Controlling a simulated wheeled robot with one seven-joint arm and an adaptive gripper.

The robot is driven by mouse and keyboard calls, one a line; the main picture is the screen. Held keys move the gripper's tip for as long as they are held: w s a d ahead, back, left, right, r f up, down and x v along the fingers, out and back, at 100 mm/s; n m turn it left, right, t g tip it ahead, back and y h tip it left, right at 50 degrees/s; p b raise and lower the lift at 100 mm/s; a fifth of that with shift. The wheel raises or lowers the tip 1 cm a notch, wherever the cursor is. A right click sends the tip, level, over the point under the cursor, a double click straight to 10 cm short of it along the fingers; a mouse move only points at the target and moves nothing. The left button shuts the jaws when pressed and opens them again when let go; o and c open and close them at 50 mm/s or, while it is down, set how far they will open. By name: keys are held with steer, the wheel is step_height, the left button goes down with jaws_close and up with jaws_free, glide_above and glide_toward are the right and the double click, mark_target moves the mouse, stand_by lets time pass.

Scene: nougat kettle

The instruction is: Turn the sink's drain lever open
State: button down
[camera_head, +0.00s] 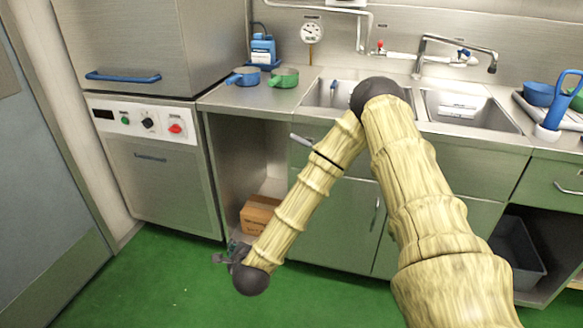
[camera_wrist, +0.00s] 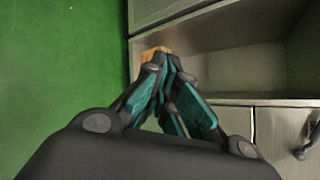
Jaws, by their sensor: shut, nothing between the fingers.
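The steel sink has a left basin (camera_head: 318,97) and a right basin (camera_head: 492,122). A short grey lever-like bar (camera_head: 301,140) sticks out from the sink cabinet's front, below the left basin; I cannot tell its exact setting. In the wrist view a grey handle-like part (camera_wrist: 308,148) shows at the lower right edge, and I cannot tell whether it is the same bar. My gripper (camera_head: 219,258) is low near the floor, in front of the open bay and well below the bar. In the wrist view my gripper (camera_wrist: 166,62) has its teal-padded fingers together and empty.
A cardboard box (camera_head: 262,212) sits in the open bay beside my gripper; its corner shows in the wrist view (camera_wrist: 154,51). A dishwasher (camera_head: 165,185) stands left. Blue and green pots (camera_head: 283,78) are on the counter. The green floor (camera_head: 150,285) in front is clear.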

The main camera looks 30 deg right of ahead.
steer(key=w+d+r+m+t+h+b, duration=0.1)
steer(key=w+d+r+m+h+b, duration=0.3)
steer(key=w+d+r+m, duration=0.5)
steer(key=m+g+h+b, duration=0.15)
steer(key=m+h, duration=0.45)
steer(key=m, duration=0.7)
glide_toward(291, 153)
steer(key=x, duration=0.6)
steer(key=shift+w+d, duration=0.25)
steer(key=r, duration=0.1)
steer(key=s+r, duration=0.1)
steer(key=shift+s+r, duration=0.15)
steer(key=shift+r, duration=0.15)
steer(key=shift+s+d+r+n, duration=0.1)
steer(key=shift+s+r+n, duration=0.2)
steer(key=shift+r, duration=0.25)
steer(key=shift+b, duration=0.4)
